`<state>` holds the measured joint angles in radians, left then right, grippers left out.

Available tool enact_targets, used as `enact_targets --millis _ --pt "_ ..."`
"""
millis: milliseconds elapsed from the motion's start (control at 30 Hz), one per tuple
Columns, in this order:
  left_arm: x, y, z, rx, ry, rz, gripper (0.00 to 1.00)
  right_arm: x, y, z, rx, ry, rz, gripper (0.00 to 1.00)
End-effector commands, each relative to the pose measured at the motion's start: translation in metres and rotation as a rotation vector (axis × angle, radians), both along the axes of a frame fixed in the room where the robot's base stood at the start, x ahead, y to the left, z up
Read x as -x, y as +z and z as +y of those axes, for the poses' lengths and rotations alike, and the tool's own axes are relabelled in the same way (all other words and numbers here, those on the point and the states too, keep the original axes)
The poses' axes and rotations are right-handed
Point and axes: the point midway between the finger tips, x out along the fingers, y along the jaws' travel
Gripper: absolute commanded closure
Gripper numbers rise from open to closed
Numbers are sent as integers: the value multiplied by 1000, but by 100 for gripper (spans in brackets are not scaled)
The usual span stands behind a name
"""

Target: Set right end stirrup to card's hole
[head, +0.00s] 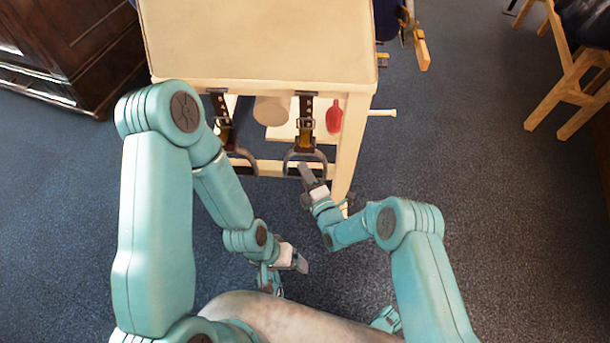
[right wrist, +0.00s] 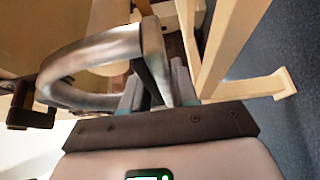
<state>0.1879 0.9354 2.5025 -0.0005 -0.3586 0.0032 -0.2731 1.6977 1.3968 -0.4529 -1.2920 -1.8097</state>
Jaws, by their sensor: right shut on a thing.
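The right stirrup (head: 322,157) is a grey metal loop hanging from a dark strap (head: 306,108) with a buckle (head: 305,123), below the right part of the cream stand. My right gripper (head: 304,174) is shut on the lower part of this stirrup. In the right wrist view, the curved metal stirrup (right wrist: 92,50) runs in between the fingers of the right gripper (right wrist: 155,85). My left gripper (head: 301,263) is low in front of the stand, apart from the stirrups; its finger gap is not clear. I cannot make out a card or its writing, and strap holes are too small to read.
The left stirrup (head: 243,157) hangs on a similar strap (head: 221,108). A red tag-like piece (head: 334,117) hangs right of the right strap. The cream stand (head: 260,45) has a leg (head: 347,150) close beside my right gripper.

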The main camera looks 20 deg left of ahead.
Motion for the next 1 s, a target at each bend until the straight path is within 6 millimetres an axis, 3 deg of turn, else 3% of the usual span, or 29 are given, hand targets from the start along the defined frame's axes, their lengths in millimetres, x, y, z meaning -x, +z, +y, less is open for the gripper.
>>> enact_targets --millis 200,233,300,667,1000 --pt "0 -1 0 0 0 1 19 0 -1 -1 0 -2 0 100" --pt "0 -1 0 0 0 1 19 0 -1 -1 0 -2 0 65" --pt "0 -1 0 0 0 1 19 0 -1 -1 0 -2 0 51" --pt "1 3 0 0 0 1 19 5 -1 -5 1 -1 3 51" --pt "6 30 -5 4 -22 11 19 63 2 -61 0 -5 8 51"
